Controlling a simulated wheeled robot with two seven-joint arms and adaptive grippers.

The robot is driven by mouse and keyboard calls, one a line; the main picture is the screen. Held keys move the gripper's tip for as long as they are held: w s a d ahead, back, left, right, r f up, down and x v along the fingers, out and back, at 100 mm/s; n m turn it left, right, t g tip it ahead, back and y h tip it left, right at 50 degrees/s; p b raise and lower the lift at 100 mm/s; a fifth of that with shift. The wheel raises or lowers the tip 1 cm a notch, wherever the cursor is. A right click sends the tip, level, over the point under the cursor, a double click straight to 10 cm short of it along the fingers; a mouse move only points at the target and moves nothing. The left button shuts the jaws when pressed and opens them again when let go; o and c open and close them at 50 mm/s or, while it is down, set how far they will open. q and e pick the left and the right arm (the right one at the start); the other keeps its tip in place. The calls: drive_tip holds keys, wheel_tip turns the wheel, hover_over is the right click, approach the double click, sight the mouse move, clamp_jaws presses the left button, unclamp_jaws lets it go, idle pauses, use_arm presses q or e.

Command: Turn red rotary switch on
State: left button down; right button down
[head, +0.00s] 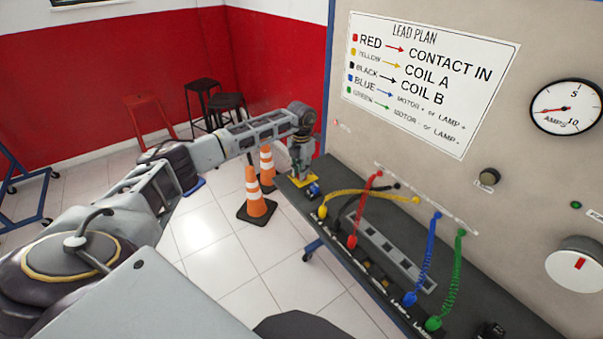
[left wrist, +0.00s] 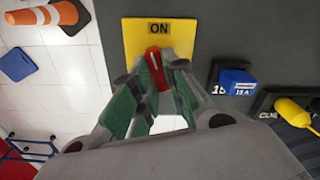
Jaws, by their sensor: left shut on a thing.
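The red rotary switch (left wrist: 156,68) sits on a yellow plate (left wrist: 137,40) marked "ON" at its top, in the left wrist view. The red knob stands just below the "ON" label, slightly tilted, with a pale mark on it. My left gripper (left wrist: 150,76) has its green-padded fingers closed around the knob and hides its lower part and much of the plate. In the head view my left gripper (head: 301,164) reaches down to the yellow plate (head: 303,181) at the bench's far left corner; the knob is hidden there. My right gripper is not in view.
Coiled yellow (head: 370,195), red (head: 364,205), blue (head: 428,255) and green (head: 449,275) leads stand along the bench (head: 310,215) before the upright panel (head: 480,90). Orange cones (head: 256,192) stand on the floor.

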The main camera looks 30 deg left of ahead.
use_arm(q)
drive_tip(key=m+b, duration=0.1)
drive_tip(key=m, duration=0.2)
drive_tip(key=shift+m, duration=0.3)
drive_tip(key=c, duration=1.4)
unclamp_jaws()
drive_tip(key=shift+c, duration=0.2)
wheel_tip(320, 180, up, 12)
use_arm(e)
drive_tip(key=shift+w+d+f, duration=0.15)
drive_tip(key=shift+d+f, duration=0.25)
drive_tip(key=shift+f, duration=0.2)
